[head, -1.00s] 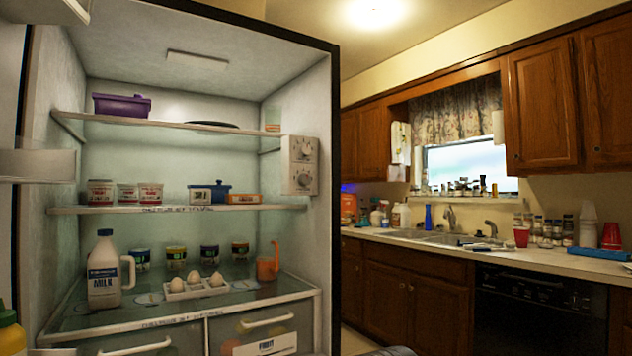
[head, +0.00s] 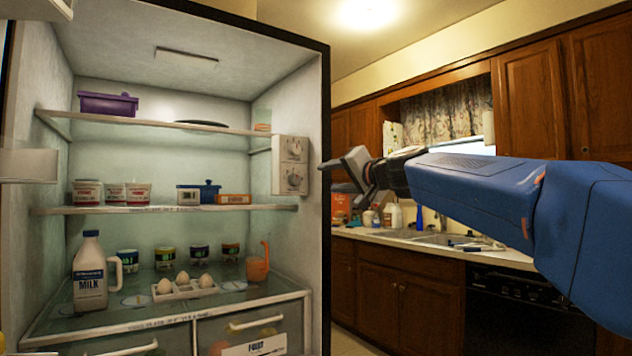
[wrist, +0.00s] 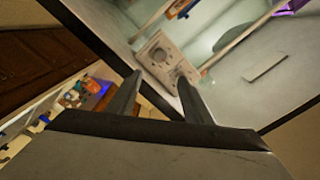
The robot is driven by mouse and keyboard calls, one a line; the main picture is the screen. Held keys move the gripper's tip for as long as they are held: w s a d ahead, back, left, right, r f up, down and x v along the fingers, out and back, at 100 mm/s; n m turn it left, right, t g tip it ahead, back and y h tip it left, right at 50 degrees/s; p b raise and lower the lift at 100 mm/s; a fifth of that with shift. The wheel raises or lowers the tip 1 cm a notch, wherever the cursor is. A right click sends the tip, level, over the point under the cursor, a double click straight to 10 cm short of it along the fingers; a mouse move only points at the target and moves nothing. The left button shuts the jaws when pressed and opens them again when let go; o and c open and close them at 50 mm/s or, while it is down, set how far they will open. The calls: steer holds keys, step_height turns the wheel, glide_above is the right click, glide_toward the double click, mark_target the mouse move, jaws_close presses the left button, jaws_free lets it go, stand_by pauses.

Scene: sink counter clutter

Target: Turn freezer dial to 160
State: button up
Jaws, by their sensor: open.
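A white control box (head: 291,165) with two round dials is fixed to the right inner wall of the open fridge. The upper dial (head: 294,149) and lower dial (head: 294,180) face out; I cannot read their markings or tell which is the freezer dial. My gripper (head: 338,163) is open and empty, to the right of the box, outside the fridge's right edge. In the wrist view the box (wrist: 160,58) shows tilted, beyond and between the open fingertips (wrist: 160,78), apart from them.
The fridge's dark right edge (head: 326,250) stands between the box and the kitchen. Shelves hold a purple container (head: 108,104), a blue pot (head: 209,191), a milk jug (head: 89,272) and eggs (head: 183,279). A sink counter (head: 430,240) lies behind my arm.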

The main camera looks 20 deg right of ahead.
mark_target(297, 180)
steer(key=x, duration=1.7)
steer(key=shift+w, duration=0.15)
steer(key=shift+c, duration=0.3)
steer(key=c, duration=1)
